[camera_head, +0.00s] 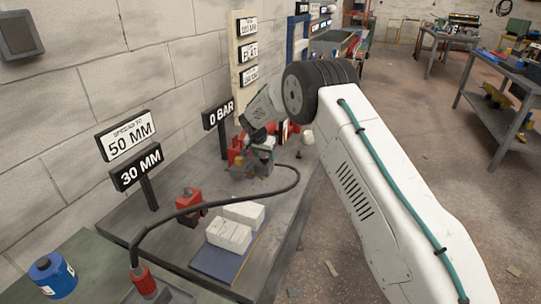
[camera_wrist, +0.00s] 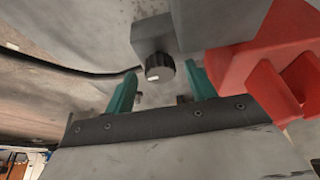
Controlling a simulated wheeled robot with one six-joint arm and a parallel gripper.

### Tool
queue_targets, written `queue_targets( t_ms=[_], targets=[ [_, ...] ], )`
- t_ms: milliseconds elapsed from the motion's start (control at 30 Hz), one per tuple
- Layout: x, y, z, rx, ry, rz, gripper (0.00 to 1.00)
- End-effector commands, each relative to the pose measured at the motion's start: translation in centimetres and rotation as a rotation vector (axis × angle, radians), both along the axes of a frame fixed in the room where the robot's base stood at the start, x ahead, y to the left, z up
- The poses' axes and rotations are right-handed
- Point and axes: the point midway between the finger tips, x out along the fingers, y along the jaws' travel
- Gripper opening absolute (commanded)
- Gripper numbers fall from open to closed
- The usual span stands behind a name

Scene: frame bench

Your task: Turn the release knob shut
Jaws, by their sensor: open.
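The release knob (camera_wrist: 158,68) is a small black ribbed knob with a white mark, on the end of a grey block (camera_wrist: 152,36) in the wrist view. My gripper (camera_wrist: 160,80) is open, its two teal fingers to the left and right of the knob. The knob appears in the gap between them; I cannot tell whether either finger touches it. A red body (camera_wrist: 240,70) is close by on the right. In the head view my wrist comes down over the red and grey unit on the bench, and the knob cannot be made out there.
A black hose (camera_head: 215,203) arches over the bench (camera_head: 125,210) to a red-ended fitting (camera_head: 144,282). Signs read 0 BAR (camera_head: 219,114), 50 MM (camera_head: 127,136) and 30 MM (camera_head: 137,167). Pale blocks (camera_head: 229,235) and a red tool (camera_head: 189,205) stand nearer. A block wall is at left.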

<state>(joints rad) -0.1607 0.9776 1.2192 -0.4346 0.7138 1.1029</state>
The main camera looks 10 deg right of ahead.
Motion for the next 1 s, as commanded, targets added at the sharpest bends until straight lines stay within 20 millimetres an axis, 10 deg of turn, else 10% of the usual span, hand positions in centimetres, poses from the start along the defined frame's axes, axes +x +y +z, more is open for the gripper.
queue_targets(
  t_ms=[433, 1000],
  targets=[
    [-2.1, 1.6, 6.3, 0.0, -0.001, 0.0, 0.55],
    [-2.7, 1.7, 6.7, -0.028, 0.037, 0.07, 0.55]
  ],
)
